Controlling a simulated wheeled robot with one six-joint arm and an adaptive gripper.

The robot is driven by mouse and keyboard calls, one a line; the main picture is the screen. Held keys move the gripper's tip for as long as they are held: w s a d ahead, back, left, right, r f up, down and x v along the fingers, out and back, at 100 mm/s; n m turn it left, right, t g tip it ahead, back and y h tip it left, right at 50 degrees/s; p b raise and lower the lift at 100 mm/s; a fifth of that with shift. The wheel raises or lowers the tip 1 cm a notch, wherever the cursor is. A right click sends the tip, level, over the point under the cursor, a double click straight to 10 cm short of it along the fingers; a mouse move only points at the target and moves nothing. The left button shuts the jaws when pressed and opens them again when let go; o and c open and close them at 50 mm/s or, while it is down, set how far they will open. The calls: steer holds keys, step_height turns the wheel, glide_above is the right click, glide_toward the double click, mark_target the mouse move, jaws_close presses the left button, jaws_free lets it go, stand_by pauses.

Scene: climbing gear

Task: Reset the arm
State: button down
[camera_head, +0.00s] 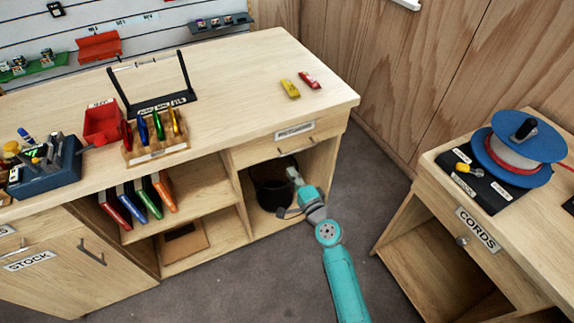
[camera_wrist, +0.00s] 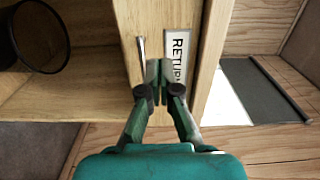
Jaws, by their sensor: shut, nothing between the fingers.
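My gripper (camera_head: 294,177) is at the end of my teal arm, in front of the right-hand open bay of the workbench. In the wrist view my gripper (camera_wrist: 162,84) has its dark fingertips together with nothing between them. They appear in front of a drawer (camera_wrist: 182,20) with a metal handle (camera_wrist: 141,58) and a label (camera_wrist: 179,57) reading "RETURN", its end hidden by a finger. I cannot tell whether the fingertips touch the drawer front.
A black bin (camera_head: 262,190) stands in the bay behind my gripper. Red and yellow pieces (camera_head: 309,80) lie on the bench top (camera_head: 235,95). A cords cabinet (camera_head: 424,190) with a blue spool (camera_head: 497,147) stands at right. Floor between the furniture is clear.

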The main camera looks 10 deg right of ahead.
steer(key=shift+v, duration=0.85)
steer(key=s+d+f+n+g+h, duration=0.1)
steer(key=s+d+f+n, duration=0.1)
steer(key=s, duration=0.7)
steer(key=s+d+f+n+h, duration=0.1)
steer(key=s+f+n+h, duration=0.15)
steer(key=s, duration=0.75)
steer(key=s+d+f+n+g, duration=0.1)
steer(key=s+d+f, duration=0.1)
steer(key=s, duration=0.7)
steer(key=s+r+n, duration=0.4)
steer(key=s+r, duration=0.3)
steer(key=s, duration=0.4)
steer(key=s+r+n+h, duration=0.1)
steer(key=s+r+n, duration=0.4)
steer(key=s, duration=0.7)
step_height(320, 180, up, 2)
steer(key=shift+d+r+g, duration=0.1)
steer(key=shift+d+g, duration=0.2)
steer(key=shift+d, duration=0.15)
steer(key=shift+n, duration=0.25)
